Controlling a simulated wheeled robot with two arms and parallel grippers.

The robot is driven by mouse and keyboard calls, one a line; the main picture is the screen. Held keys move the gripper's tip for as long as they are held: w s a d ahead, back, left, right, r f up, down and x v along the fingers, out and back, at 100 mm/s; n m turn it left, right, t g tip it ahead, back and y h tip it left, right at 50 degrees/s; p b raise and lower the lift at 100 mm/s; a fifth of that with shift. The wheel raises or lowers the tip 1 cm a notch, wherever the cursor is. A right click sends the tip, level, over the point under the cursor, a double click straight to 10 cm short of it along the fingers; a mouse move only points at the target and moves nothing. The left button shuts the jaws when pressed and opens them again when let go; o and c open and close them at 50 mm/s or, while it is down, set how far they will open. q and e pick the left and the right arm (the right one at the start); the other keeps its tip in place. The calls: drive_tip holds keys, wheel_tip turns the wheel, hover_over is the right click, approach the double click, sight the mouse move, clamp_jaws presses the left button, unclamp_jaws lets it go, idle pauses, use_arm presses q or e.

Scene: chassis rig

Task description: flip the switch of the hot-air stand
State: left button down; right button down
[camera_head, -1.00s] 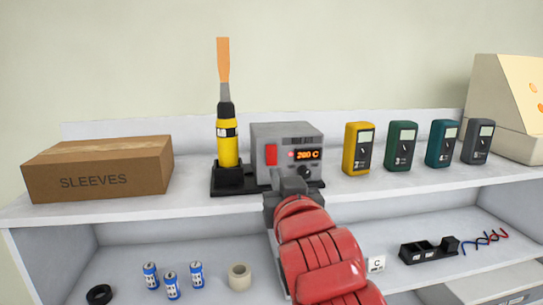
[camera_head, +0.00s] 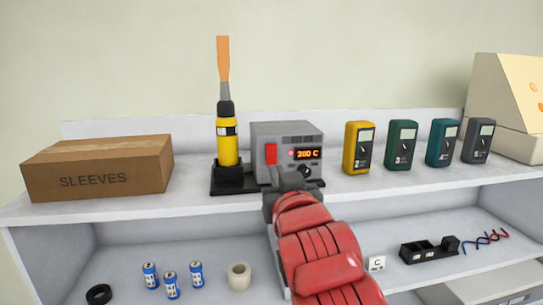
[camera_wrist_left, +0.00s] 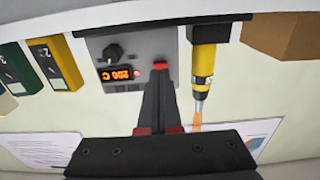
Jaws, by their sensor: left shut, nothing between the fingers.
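The hot-air stand is a grey box (camera_head: 290,133) on the upper shelf with a red switch (camera_head: 271,153), a lit orange display and a dark knob. The yellow and black hot-air tool (camera_head: 227,146) stands upright in its black holder left of it, with an orange strip above its nozzle. My left gripper (camera_head: 285,180) is shut and empty, low in front of the box. In the left wrist view, upside down, the shut fingertips (camera_wrist_left: 158,76) are right by the red switch (camera_wrist_left: 160,65) and partly cover it; contact cannot be told. My right gripper is not in view.
A SLEEVES carton (camera_head: 98,170) stands at left. Several meters stand to the right, the yellow one (camera_head: 358,148) nearest. The lower shelf holds blue cans (camera_head: 172,284), a tape roll (camera_head: 239,276) and a black holder (camera_head: 428,251).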

use_arm(q)
drive_tip(key=shift+w+a+b, duration=0.15)
drive_tip(key=shift+w+b, duration=0.2)
drive_tip(key=shift+w, duration=0.4)
drive_tip(key=shift+w+a+b, duration=0.15)
drive_tip(key=shift+w+b, duration=0.2)
drive_tip(key=shift+w, duration=0.35)
drive_tip(key=s+d+b, duration=0.1)
drive_tip(key=s, duration=0.7)
drive_tip(key=shift+d, duration=0.3)
